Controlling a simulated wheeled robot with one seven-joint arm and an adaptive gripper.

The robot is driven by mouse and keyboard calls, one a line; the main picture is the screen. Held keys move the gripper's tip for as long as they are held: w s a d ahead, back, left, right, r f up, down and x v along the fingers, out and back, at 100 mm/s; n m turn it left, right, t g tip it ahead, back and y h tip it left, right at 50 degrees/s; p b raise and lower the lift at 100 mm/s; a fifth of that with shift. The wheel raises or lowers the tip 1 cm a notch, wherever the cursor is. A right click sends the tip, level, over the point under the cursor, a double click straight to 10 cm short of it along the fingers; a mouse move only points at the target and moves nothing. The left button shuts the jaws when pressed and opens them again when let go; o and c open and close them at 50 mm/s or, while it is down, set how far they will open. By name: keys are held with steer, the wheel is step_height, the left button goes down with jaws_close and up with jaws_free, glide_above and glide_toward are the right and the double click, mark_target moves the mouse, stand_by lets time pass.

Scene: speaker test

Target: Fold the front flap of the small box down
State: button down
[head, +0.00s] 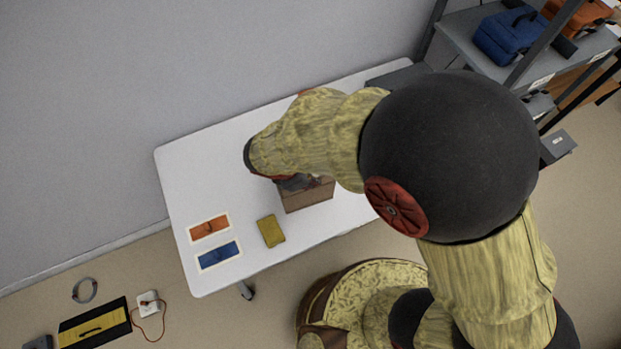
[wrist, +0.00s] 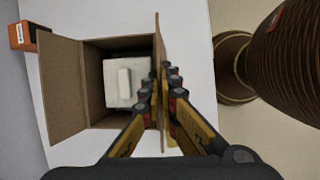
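The small box (wrist: 95,92) is brown cardboard, open at the top. In the head view the box (head: 308,197) stands on the white table, partly hidden by my arm. One flap (wrist: 62,88) spreads outward on the left in the wrist view. Another flap (wrist: 159,60), on the side nearer my base, stands nearly upright and shows as a thin edge. My gripper (wrist: 163,88) is at this flap, one finger on each side. The fingers are close together; whether they press on the flap is unclear. A white item (wrist: 122,88) lies inside the box.
The white table (head: 190,170) also holds an orange card (head: 209,227), a blue card (head: 218,255) and a yellow block (head: 271,231) left of the box. An orange-and-black box (wrist: 27,36) stands near the box's far corner. A grey shelf (head: 480,30) is at the upper right.

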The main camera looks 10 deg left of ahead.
steer(key=w+g+h+p, duration=0.1)
steer(key=g+p, duration=0.1)
steer(key=p, duration=0.1)
steer(key=w+a+n+g+h+p, duration=0.1)
steer(key=g+p, duration=0.1)
steer(key=p, duration=0.2)
steer(key=w+a+f+g+h+p, duration=0.1)
steer(key=g+p, duration=0.1)
steer(key=p, duration=0.1)
steer(key=shift+w, duration=0.3)
steer(key=shift+w+a+f+n+g+h, duration=0.2)
steer(key=shift+w+f+n+g+h, duration=0.25)
steer(key=shift+g+h, duration=0.45)
steer(key=shift+w+g, duration=0.1)
steer(key=shift+g, duration=0.2)
steer(key=c, duration=2.1)
jaws_free()
steer(key=shift+r, duration=0.1)
steer(key=v, duration=1.2)
